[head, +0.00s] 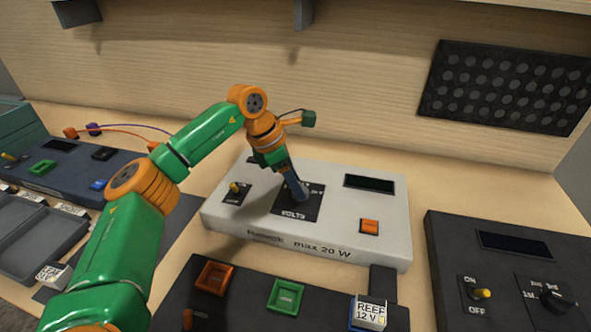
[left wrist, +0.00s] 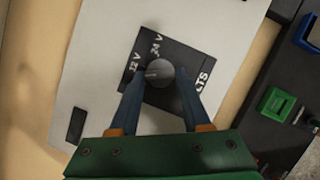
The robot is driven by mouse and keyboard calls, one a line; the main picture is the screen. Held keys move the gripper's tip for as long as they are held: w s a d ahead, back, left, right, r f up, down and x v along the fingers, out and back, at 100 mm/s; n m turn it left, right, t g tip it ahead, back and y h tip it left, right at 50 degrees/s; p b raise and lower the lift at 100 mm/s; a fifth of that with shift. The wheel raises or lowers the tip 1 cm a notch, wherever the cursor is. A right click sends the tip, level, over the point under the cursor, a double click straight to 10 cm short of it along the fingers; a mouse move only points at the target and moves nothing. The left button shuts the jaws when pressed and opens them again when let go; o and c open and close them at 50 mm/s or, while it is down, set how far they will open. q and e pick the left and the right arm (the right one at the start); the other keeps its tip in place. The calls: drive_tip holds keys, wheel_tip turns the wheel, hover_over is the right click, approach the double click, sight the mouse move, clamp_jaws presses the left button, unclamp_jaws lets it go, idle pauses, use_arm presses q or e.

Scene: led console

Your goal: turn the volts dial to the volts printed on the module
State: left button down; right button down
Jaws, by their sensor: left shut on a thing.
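The volts dial (left wrist: 160,72) is a round grey knob on a black plate (head: 284,205) of the light grey power supply (head: 330,238). In the left wrist view "12 V" is printed left of the knob and "24 V" above it. A faint pale mark on the knob faces left, roughly toward "12 V"; its exact setting is hard to tell. My left gripper (head: 300,194) reaches down with its blue fingers shut on the knob, hiding it in the head view. The module (head: 370,314), a white block reading "REEF 12 V", sits at the front. My right gripper is out of view.
The supply also has a yellow-tipped toggle (head: 235,189), a dark display (head: 369,184) and an orange button (head: 369,227). A dark board with an orange socket (head: 215,277) and a green socket (head: 286,296) lies in front. A black console (head: 515,270) stands right.

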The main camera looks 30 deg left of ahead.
use_arm(q)
drive_tip(key=m+p, duration=0.1)
drive_tip(key=m+g+h+p, duration=0.1)
drive_tip(key=m+p, duration=0.1)
drive_tip(key=shift+w+r, duration=0.15)
drive_tip(key=shift+r, duration=0.05)
drive_tip(key=shift+w+f+m+g+p, duration=0.15)
drive_tip(key=shift+m+g+p, duration=0.35)
drive_tip(key=shift+m, duration=0.6)
drive_tip(key=shift+a+f, duration=0.1)
drive_tip(key=shift+c, duration=1.8)
unclamp_jaws()
drive_tip(key=v, duration=0.7)
